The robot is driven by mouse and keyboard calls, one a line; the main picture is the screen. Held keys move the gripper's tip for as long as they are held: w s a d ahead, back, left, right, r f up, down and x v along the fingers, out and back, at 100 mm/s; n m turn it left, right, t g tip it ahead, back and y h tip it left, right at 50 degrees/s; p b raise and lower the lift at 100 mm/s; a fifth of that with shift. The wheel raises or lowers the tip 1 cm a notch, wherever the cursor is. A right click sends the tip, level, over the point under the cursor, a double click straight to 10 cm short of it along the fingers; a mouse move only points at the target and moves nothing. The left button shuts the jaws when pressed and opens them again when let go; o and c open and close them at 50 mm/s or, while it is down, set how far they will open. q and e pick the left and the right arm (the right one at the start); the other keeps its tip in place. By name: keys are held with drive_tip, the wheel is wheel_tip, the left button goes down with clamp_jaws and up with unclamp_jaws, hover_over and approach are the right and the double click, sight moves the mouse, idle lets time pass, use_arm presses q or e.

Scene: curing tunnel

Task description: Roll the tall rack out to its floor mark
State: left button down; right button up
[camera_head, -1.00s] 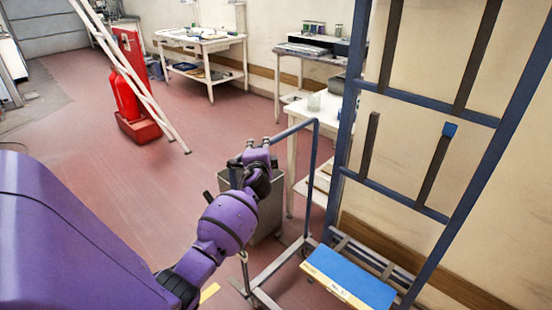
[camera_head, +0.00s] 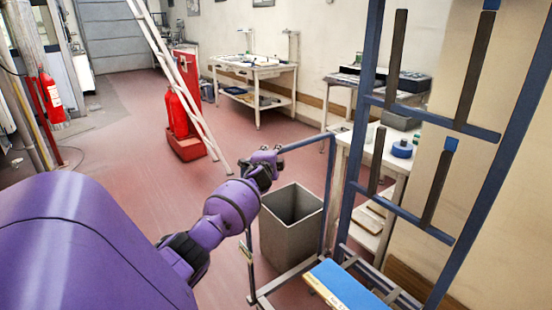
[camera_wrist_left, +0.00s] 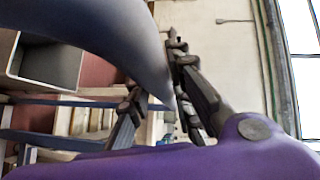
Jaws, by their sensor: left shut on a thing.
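The tall rack (camera_head: 362,130) is a dark blue frame with upright bars, standing on the right in the head view. A blue board with a pale, labelled front edge (camera_head: 345,285) lies low on it. A blue tube handle (camera_head: 310,140) reaches left from the rack. My left gripper (camera_head: 265,162) is shut on the end of this handle. In the left wrist view the blue tube (camera_wrist_left: 125,40) runs large across the picture, with the gripper fingers (camera_wrist_left: 160,100) around it. No floor mark is clearly visible now. My right gripper is out of view.
A grey open bin (camera_head: 290,225) stands on the floor beside the rack base. A leaning white ladder (camera_head: 170,70) and red extinguishers on a red base (camera_head: 186,146) stand further left. White tables (camera_head: 255,72) line the wall. Red floor (camera_head: 120,140) is open in the middle.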

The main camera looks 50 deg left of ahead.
use_arm(q)
drive_tip(key=shift+a+r, duration=0.15)
drive_tip(key=shift+r, duration=0.05)
drive_tip(key=c, duration=1.8)
unclamp_jaws()
drive_tip(key=shift+o, duration=1.2)
drive_tip(key=shift+a+f, duration=0.1)
drive_tip(key=shift+f, duration=0.05)
drive_tip(key=v, duration=1.2)
